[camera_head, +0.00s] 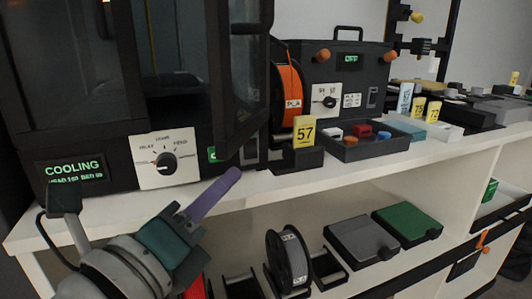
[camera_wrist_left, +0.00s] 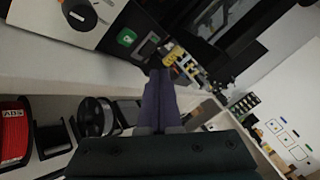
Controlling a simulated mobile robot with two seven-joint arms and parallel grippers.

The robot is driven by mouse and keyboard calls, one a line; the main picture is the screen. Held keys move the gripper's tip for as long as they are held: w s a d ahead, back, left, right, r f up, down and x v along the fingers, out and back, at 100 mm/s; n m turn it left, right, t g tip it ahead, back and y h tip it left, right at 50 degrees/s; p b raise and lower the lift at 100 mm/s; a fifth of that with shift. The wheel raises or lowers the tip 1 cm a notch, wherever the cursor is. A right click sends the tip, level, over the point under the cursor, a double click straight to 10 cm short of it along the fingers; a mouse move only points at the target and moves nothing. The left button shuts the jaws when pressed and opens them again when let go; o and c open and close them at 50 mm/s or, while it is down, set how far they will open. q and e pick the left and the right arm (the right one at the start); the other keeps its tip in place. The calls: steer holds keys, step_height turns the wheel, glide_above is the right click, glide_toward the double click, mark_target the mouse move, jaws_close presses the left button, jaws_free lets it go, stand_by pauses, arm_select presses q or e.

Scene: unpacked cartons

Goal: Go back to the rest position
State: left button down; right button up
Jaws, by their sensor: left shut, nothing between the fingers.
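My left gripper (camera_head: 232,176) reaches in from the lower left in the head view. Its purple fingers are shut with nothing between them. The fingertips are in front of the white bench's front edge, below the black machine. In the left wrist view the shut fingers (camera_wrist_left: 160,78) point away from the camera, and no object is held. My right gripper shows in neither view.
A black machine (camera_head: 100,140) with a "COOLING" display and a knob stands on the white bench (camera_head: 340,172). A tag "57" (camera_head: 304,131) and a small parts tray (camera_head: 365,150) stand to its right. Spools (camera_head: 288,258) and grey and green boxes (camera_head: 408,222) lie on the lower shelf.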

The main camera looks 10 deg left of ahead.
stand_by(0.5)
arm_select(q)
steer(key=s+a+r+n+g+y+p, duration=0.65)
steer(key=a+n+p, duration=0.45)
steer(key=n, duration=0.6)
steer(key=s+d+r+n+g+h+p, duration=0.1)
steer(key=s+d+r+n+g+p, duration=0.35)
steer(key=s, duration=0.45)
steer(key=s+d+r+n+g+h+p, duration=0.1)
steer(key=s+r+n+g+h+p, duration=0.1)
steer(key=s+n+g+p, duration=0.45)
step_height(320, 180, up, 35)
steer(key=s+m+t+p, duration=0.1)
steer(key=t+p, duration=0.1)
steer(key=p, duration=3.5)
steer(key=shift+s+t, duration=0.3)
steer(key=shift+t, duration=0.05)
